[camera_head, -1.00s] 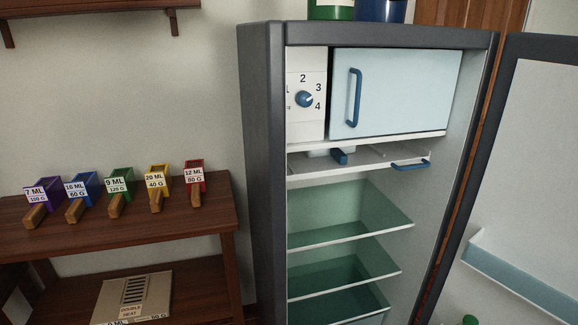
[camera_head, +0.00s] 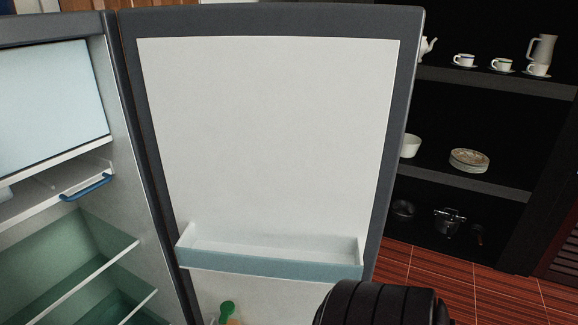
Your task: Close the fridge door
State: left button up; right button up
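The fridge door (camera_head: 270,130) stands wide open in the head view, its white inner face and grey rim turned toward me. A door shelf (camera_head: 275,262) crosses its lower part. The open fridge body (camera_head: 125,165) is at the left, joined to the door along the door's left edge. Its pale blue inner compartment (camera_head: 50,105) is shut. A black rounded part (camera_head: 380,305), likely my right arm, shows at the bottom in front of the door's lower right. Neither gripper can be seen.
A dark shelf unit (camera_head: 480,82) with cups, a jug, plates and pots stands behind and right of the door. Red tiled floor (camera_head: 465,285) is open at the lower right. A green-topped item (camera_head: 227,308) sits low at the door.

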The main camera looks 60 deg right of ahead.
aim_at(273, 132)
jog(key=k+l+u, duration=0.1)
jog(key=l, duration=0.35)
jog(key=k+l+u, duration=0.15)
jog(key=l, duration=0.35)
jog(key=k+l+u, duration=0.1)
jog(key=l, duration=0.35)
jog(key=k+l+u, duration=0.15)
jog(key=l, duration=0.3)
jog(key=k+l+u, duration=0.1)
jog(key=l, duration=0.3)
jog(key=k+l+u, duration=0.1)
jog(key=k+l, duration=0.2)
jog(key=k+l+u, duration=0.15)
jog(key=l, duration=0.35)
jog(key=k+l, duration=0.15)
jog(key=l, duration=0.2)
jog(key=k+l, duration=0.1)
jog(key=l, duration=0.2)
jog(key=k+l+u, duration=0.1)
jog(key=l, duration=0.25)
